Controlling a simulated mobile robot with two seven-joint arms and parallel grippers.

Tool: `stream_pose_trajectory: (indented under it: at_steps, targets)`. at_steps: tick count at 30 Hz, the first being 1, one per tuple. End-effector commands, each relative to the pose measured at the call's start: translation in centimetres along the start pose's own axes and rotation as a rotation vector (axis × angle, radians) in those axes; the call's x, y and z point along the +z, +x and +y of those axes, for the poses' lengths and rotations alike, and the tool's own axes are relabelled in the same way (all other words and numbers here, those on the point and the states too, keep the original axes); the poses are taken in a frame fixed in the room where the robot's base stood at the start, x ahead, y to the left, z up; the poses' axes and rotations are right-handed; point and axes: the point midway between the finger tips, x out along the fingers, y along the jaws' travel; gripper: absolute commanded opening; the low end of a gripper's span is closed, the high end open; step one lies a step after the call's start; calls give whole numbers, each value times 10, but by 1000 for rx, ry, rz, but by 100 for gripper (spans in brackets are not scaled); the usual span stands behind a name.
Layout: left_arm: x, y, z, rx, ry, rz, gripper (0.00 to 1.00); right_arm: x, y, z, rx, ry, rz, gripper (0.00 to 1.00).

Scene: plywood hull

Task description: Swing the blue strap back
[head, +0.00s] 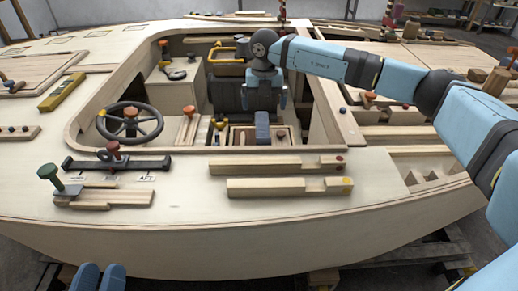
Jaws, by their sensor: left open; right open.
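A short slate-blue upright piece (262,129), which looks like the blue strap, stands over a wooden tray (288,137) in the cockpit. My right gripper (263,101) reaches down from the right-hand arm just behind and above it. The gripper is open, with light-blue finger parts on either side. I cannot tell whether it touches the strap, and the strap's upper end meets the dark gripper in the picture. My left gripper (98,279) shows only its blue fingertips at the bottom left edge. It is open and empty, away from the strap.
A black steering wheel (130,123) stands left in the cockpit. Wooden blocks (289,186) lie before the tray. The front deck below them is clear.

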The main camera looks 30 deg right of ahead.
Motion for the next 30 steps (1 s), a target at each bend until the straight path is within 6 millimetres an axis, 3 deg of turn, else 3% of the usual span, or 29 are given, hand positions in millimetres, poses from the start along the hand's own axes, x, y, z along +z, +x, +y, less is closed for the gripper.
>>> stream_pose_trajectory:
  at_steps: [5, 18, 24, 30]
  targets:
    - [9, -1, -2, 2, -1, -24, 43, 0, 21, -1, -6, 2, 0, 100]
    - [51, -4, -8, 12, -7, -163, 43, 0, 111, 0, -3, -1, 1, 100]
    - [61, -6, -9, 17, -9, -203, 43, 0, 131, 0, -1, -1, 0, 100]
    - [63, -6, -9, 18, -10, -214, 43, 0, 136, 0, 0, -1, 0, 100]
